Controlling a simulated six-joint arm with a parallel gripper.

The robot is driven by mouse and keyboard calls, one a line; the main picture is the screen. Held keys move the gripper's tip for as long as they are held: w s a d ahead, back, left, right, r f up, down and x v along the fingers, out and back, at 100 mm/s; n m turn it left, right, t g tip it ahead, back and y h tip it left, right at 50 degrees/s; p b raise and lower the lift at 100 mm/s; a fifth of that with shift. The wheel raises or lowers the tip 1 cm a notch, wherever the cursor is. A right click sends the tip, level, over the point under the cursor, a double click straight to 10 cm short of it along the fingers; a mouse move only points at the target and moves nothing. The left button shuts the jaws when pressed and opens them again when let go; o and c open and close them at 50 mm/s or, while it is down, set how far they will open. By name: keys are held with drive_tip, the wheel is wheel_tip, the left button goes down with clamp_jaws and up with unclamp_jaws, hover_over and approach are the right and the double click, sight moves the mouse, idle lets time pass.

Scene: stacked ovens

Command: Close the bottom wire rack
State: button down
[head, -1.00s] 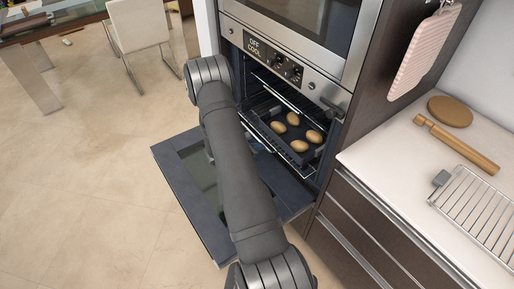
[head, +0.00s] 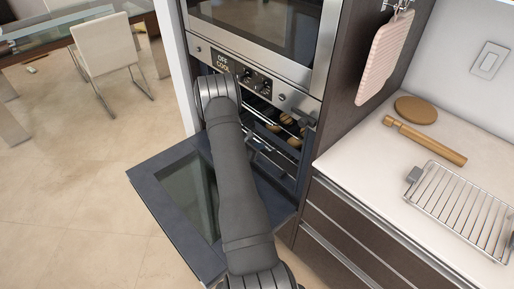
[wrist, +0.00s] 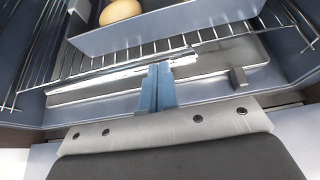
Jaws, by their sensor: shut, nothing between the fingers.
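A wire rack (wrist: 222,42) lies in the open oven, with a dark tray (wrist: 175,24) above its bars. A brown, egg-shaped item (wrist: 121,10) lies in the tray. In the head view the tray's several brown items (head: 286,118) show just inside the oven mouth, partly hidden by my arm. My gripper (wrist: 158,84) is shut and empty, its blue fingertips at the rack's front bar. I cannot tell whether they touch it. In the head view my gripper is hidden behind my arm.
The oven door (head: 165,185) hangs open below the oven mouth, with my arm above it. A control panel (head: 250,80) is above the opening. On the counter at the right lie a loose wire rack (head: 465,205), a rolling pin (head: 425,138) and a round board (head: 415,110).

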drive_tip(key=v, duration=1.4)
drive_tip(key=shift+f, duration=0.1)
